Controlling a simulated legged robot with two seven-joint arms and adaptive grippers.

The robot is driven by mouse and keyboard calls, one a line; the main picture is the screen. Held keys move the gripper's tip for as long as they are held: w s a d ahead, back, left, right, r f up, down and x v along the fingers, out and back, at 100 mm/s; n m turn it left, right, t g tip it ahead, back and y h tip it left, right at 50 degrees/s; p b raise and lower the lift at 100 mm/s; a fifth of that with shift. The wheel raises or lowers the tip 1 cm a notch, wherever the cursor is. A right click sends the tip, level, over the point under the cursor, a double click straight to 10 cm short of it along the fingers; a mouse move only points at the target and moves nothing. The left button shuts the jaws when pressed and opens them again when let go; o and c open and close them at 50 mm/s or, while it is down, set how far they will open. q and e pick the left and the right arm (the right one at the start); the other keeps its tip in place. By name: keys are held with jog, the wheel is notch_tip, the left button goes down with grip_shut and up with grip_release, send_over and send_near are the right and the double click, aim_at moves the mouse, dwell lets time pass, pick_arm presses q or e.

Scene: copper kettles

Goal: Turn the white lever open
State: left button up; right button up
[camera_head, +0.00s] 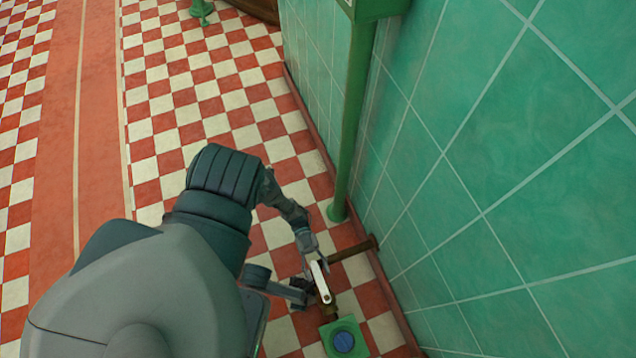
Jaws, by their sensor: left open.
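The white lever (320,283) is a short pale bar low beside the green tiled wall, on a brownish pipe fitting. My left gripper (307,271) is at the lever, with grey finger parts above it and to its left. The gripper is open. I cannot tell whether a finger touches the lever. My forearm and the gripper links hide part of the floor and fitting around it. My right gripper is not in view.
A brown pipe (356,250) runs from the fitting to the wall. A green block with a blue round top (344,341) stands just below the lever. A green post (352,120) rises by the green tiled wall (480,190). The checkered floor (165,110) is open to the left.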

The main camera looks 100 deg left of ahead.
pick_arm(q)
jog(key=v, duration=0.7)
jog(key=shift+f, duration=0.15)
